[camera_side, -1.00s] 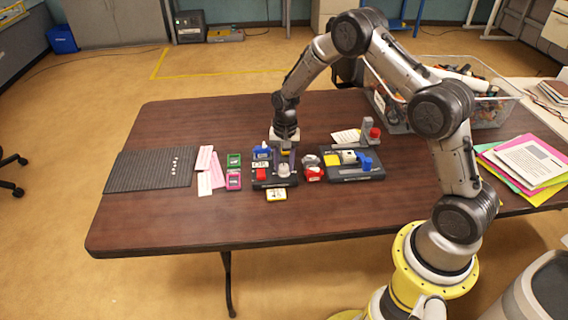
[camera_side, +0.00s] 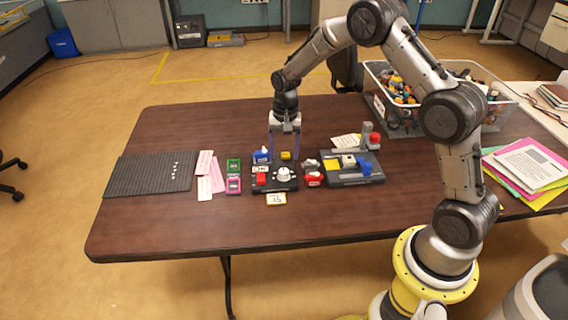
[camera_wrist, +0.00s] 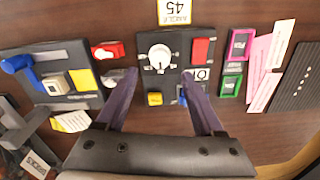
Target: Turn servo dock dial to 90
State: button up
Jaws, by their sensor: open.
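The servo dock (camera_side: 290,188) is a dark block near the middle of the table. Its white dial (camera_side: 284,174) has a round knob with a scale around it in the wrist view (camera_wrist: 160,57); I cannot read the setting. A yellow-edged card marked 45 (camera_wrist: 174,11) lies at the dock's front edge. The dock also carries a red block (camera_wrist: 201,51), a yellow button (camera_wrist: 154,99) and a blue part (camera_side: 261,156). My gripper (camera_side: 284,156) is open and empty above the dock.
A red part (camera_side: 314,179) and a second dark station (camera_side: 352,181) stand right of the dock. Green (camera_side: 233,165) and pink (camera_side: 233,186) cases, paper strips (camera_side: 205,188) and a ribbed mat (camera_side: 140,174) lie left. A clear bin (camera_side: 508,112) stands back right. The table front is clear.

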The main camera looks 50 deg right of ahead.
notch_tip(320, 180, up, 7)
jog(key=shift+r, duration=0.2)
dwell(0.3)
notch_tip(320, 180, up, 11)
jog(key=t, duration=0.2)
send_over(285, 170)
jog(key=s+a, duration=0.1)
jog(key=a, duration=0.2)
jog(key=s+a+r+n+t, duration=0.2)
jog(key=s+a+r, duration=0.1)
jog(key=s+r, duration=0.5)
jog(key=s+a+r+n+t, duration=0.1)
jog(key=s+n, duration=0.1)
jog(key=s, duration=0.5)
jog(key=s+a+r+n+t, duration=0.1)
jog(key=s+a+n, duration=0.1)
jog(key=s, duration=0.5)
jog(key=s+f+n, duration=0.4)
jog(key=s+f, duration=0.2)
jog(key=s, duration=0.1)
jog(key=shift+n+g, duration=0.3)
jog(key=shift+n, duration=0.1)
